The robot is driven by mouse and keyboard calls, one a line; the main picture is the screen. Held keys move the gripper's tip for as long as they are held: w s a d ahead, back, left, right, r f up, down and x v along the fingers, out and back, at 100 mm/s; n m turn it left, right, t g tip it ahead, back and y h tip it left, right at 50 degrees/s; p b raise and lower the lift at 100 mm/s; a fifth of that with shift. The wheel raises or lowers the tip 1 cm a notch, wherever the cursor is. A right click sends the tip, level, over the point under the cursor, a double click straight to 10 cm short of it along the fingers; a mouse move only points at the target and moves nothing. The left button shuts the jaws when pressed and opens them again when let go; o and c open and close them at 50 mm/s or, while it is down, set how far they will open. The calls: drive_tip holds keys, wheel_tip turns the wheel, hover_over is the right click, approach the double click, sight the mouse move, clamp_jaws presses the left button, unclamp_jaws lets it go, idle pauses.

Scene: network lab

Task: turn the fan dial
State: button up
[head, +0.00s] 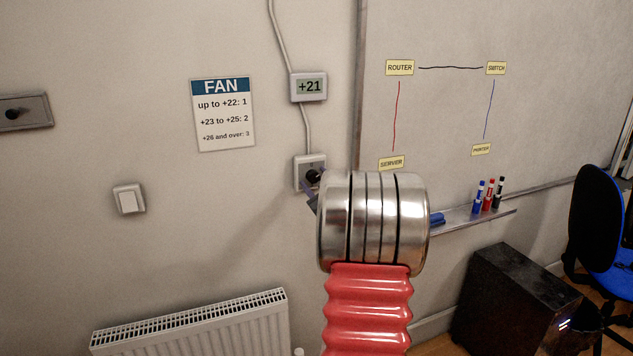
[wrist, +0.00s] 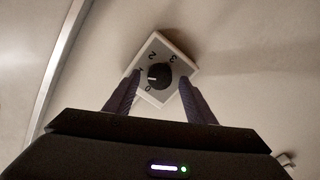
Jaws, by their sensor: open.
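The fan dial is a black round knob (wrist: 159,76) on a light plate (wrist: 181,65) marked 0 to 3. Its white pointer faces left in the wrist view, toward the 0 and 1 side; the exact mark is unclear. In the head view, the plate (head: 298,172) is partly hidden behind my wrist. My gripper (wrist: 159,84) is open, with one dark finger on each side of the knob in the picture. I cannot tell whether they touch it. A small display (head: 309,87) above reads +21. The FAN sign (head: 224,114) lists up to +22: 1, +23 to +25: 2, +26 and over: 3.
A light switch (head: 129,200) and another wall plate (head: 22,112) are to the left. A radiator (head: 195,325) is below. A whiteboard (head: 440,115) with a marker tray (head: 465,218) is at right, with a dark computer case (head: 510,300) and blue chair (head: 600,225).

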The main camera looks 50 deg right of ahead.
drive_tip(key=v, duration=1.4)
drive_tip(key=shift+f, duration=0.1)
idle(0.4)
